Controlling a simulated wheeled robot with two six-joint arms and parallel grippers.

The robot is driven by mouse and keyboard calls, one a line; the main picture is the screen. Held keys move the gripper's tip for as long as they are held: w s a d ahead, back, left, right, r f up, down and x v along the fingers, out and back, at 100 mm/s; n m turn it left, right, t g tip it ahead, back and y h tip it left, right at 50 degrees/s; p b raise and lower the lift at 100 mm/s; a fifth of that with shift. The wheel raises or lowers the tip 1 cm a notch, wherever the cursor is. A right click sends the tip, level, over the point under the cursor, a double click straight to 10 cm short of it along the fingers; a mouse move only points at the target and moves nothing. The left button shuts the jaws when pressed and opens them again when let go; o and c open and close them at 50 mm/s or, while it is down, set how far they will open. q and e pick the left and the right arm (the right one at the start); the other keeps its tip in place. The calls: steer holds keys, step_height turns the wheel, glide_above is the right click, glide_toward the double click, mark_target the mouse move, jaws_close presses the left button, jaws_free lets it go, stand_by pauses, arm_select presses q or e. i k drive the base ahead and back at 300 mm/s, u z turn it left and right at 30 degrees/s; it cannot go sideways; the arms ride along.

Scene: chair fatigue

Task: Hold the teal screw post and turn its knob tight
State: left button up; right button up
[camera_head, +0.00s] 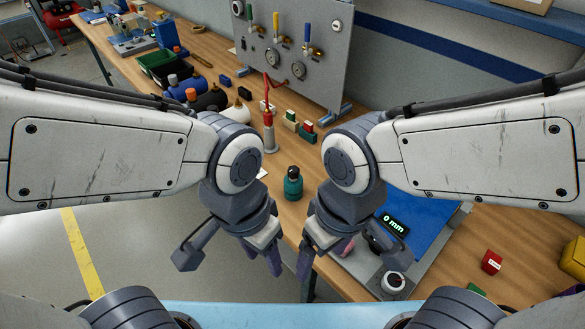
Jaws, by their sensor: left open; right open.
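The teal screw post (293,187) stands upright on the wooden bench between my two arms. A dark knob (293,171) sits on its top. My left gripper (275,262) is open and empty, in front of and a little left of the post. My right gripper (306,262) is open, in front of and a little right of the post. Neither gripper touches the post. The two grippers are close together, with fingers pointing down, and some of their fingers are hidden.
A red-and-white bottle with a thin nozzle (269,130) stands behind the post. A blue mat with a "0 mm" display (394,224) lies to the right. A gauge panel (300,50) stands at the back.

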mark_target(294, 171)
steer(key=z, duration=3.5)
steer(key=k, duration=2.05)
steer(key=u, duration=1.95)
